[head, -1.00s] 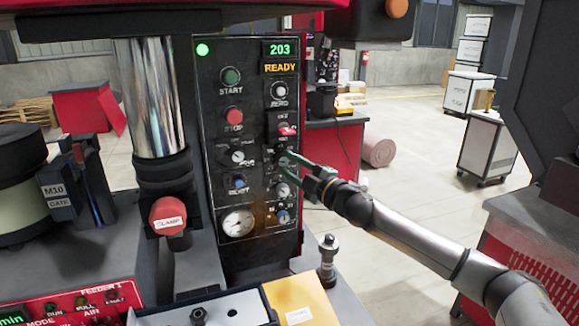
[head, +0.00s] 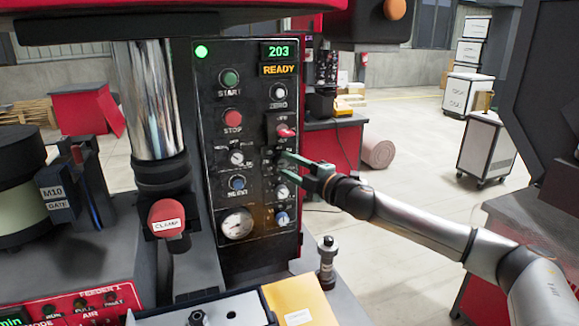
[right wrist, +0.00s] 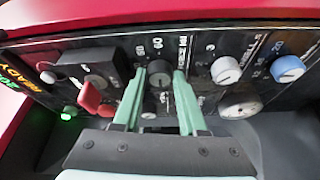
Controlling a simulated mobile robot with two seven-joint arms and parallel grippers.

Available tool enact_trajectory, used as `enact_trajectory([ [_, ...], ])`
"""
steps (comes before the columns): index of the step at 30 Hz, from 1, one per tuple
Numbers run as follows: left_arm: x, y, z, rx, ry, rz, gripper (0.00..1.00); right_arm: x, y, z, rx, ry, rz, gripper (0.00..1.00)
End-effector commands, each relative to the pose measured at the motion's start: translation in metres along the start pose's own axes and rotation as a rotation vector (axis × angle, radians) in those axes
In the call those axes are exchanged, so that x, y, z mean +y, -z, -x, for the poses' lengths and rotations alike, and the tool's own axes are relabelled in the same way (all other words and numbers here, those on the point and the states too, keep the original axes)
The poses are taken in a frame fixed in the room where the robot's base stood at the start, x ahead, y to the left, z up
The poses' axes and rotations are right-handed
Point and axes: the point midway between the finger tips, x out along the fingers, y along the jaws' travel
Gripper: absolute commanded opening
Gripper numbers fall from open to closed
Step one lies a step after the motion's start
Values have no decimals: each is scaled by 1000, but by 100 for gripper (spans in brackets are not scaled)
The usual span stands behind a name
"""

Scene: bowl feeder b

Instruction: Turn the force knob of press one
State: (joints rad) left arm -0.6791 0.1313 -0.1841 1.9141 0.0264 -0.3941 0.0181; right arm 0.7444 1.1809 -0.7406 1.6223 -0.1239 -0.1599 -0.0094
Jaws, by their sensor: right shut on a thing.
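The control panel of the press (head: 258,85) stands upright in the middle of the head view. My right gripper (head: 284,163) reaches it from the right, at the right column of controls below a red switch (head: 285,131). In the right wrist view, the green fingers of my right gripper (right wrist: 158,80) are closed on either side of a small black knob (right wrist: 158,77) with a numbered scale around it. The fingers mostly hide this knob in the head view. Its name label is not clearly readable. My left gripper is not in view.
A white knob (right wrist: 226,70) and a blue knob (right wrist: 288,68) sit close beside the gripped knob. The red switch (right wrist: 95,98) is close on the other side. A round gauge (head: 237,223) is low on the panel. A metal post (head: 327,262) stands below my right arm.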

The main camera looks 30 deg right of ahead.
Motion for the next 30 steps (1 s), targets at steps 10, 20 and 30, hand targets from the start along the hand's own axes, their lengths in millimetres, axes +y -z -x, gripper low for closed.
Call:
enact_trajectory([
  [10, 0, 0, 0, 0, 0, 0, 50, 0, 0, 0, 1, 0, -2, 71],
  [20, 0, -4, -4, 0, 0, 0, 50, -2, -2, 8, -1, 0, -1, 71],
  [30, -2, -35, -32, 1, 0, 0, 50, -9, -2, 57, -1, 3, 4, 71],
])
